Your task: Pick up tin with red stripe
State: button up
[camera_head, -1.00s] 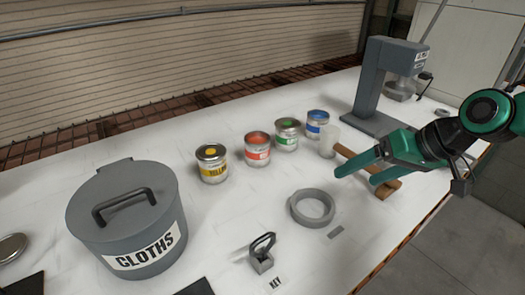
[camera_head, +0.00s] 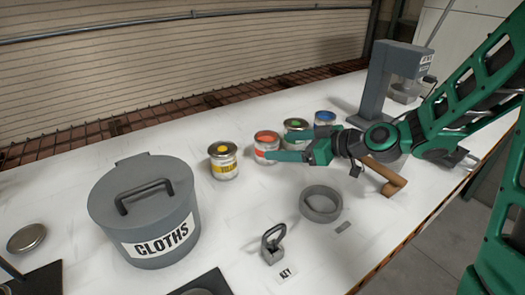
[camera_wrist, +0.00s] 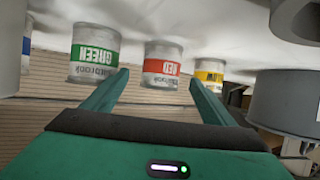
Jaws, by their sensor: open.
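The tin with the red stripe (camera_head: 265,146) stands upright on the white table, between the yellow tin (camera_head: 223,160) and the green tin (camera_head: 297,130). My gripper (camera_head: 272,151) is in front of it, partly covering its lower part in the head view. In the wrist view, which is upside down, the red tin (camera_wrist: 163,65) shows beyond and between my open fingertips (camera_wrist: 158,80). The gripper holds nothing. I cannot tell whether a finger touches the tin.
A blue tin (camera_head: 325,119) stands at the right end of the row. A grey CLOTHS bin (camera_head: 145,215), a grey ring (camera_head: 321,203), a padlock (camera_head: 272,245) and a wooden-handled tool (camera_head: 385,175) are also on the table. A grey stand (camera_head: 377,85) rises at the back right.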

aim_at(257, 146)
jog(key=x, duration=1.1)
jog(key=shift+d+r, duration=0.1)
jog(key=c, duration=1.3)
